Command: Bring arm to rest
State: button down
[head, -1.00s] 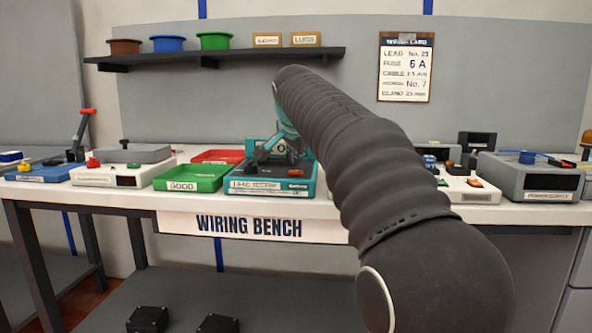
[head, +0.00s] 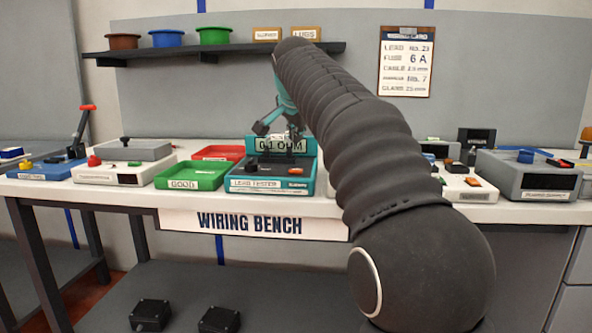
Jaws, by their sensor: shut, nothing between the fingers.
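My arm, in its dark ribbed sleeve, reaches from the lower right up toward the shelf in the head view. My gripper (head: 290,134) hangs from the arm's far end, over the teal lead tester (head: 262,184) on the wiring bench (head: 330,208). Its fingers are small and partly lost against the tester's display, which reads 0.1 OHM (head: 281,145). The gripper is shut with nothing in it. I cannot tell how much space lies between fingertips and tester.
A green GOOD tray (head: 190,178) and a red tray (head: 219,153) stand left of the tester. A white device with a red knob (head: 110,174) is further left. A grey power supply (head: 530,175) stands right. A shelf (head: 215,56) with bowls hangs above.

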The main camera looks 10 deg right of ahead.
dwell(0.4)
jog(key=s+f+n+g, duration=0.1)
jog(key=s+f+n, duration=0.2)
jog(key=s+f, duration=0.7)
jog(key=s+f+n+g+y, duration=0.1)
jog(key=s+f+n, duration=0.3)
jog(key=s+f, duration=0.6)
jog(key=s+f+n+g+y, duration=0.1)
jog(key=s+f+n, duration=0.3)
jog(key=s+f, duration=0.6)
jog(key=s, duration=1)
jog(key=shift+f, duration=0.2)
jog(key=shift+d, duration=0.1)
